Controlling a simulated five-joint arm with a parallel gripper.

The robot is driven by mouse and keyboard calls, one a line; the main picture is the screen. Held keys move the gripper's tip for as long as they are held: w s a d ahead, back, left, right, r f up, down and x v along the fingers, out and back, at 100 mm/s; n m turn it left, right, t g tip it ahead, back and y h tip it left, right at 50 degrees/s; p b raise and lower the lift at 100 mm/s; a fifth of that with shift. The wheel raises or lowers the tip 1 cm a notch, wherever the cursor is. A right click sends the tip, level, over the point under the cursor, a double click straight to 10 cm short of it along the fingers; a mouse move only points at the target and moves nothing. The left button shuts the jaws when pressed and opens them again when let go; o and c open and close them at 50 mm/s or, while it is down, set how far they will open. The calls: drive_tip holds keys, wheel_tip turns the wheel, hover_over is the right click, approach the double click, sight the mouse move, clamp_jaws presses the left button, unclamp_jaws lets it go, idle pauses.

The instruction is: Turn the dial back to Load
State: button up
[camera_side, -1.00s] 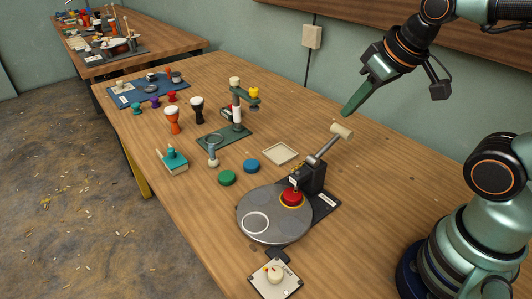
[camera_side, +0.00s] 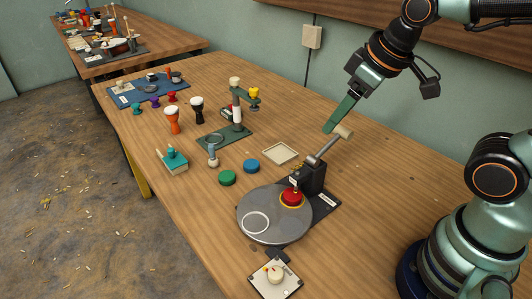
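The dial (camera_side: 274,272) is a cream knob with a red mark on a pale square plate (camera_side: 262,285) at the table's front edge. The lettering on its plate is too small to read. Behind it is a grey round turntable (camera_side: 257,238) with a white ring on it and a red button-like piece (camera_side: 292,197) at its back right. My gripper (camera_side: 331,128) hangs in the air, far above and behind the dial, near the wooden-handled lever (camera_side: 325,148). One green finger shows from the side. Whether the fingers are apart is unclear, and I see nothing held.
A green disc (camera_side: 227,178) and a blue disc (camera_side: 251,166) lie left of the lever, beside a shallow cream tray (camera_side: 280,153).

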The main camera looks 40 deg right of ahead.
drive_tip(key=s+a+f+n+g, duration=0.1)
drive_tip(key=a+f+n, duration=0.1)
drive_tip(key=a+n, duration=0.35)
drive_tip(key=s+a+f+n+g, duration=0.1)
drive_tip(key=a+f+n+g, duration=0.15)
drive_tip(key=a+n, duration=0.3)
drive_tip(key=n+g, duration=0.1)
drive_tip(key=n, duration=0.9)
approach(276, 272)
drive_tip(key=f, duration=0.9)
drive_tip(key=shift+w+a, duration=0.15)
drive_tip(key=shift+a, duration=0.05)
clamp_jaws()
drive_tip(key=shift+m, duration=0.3)
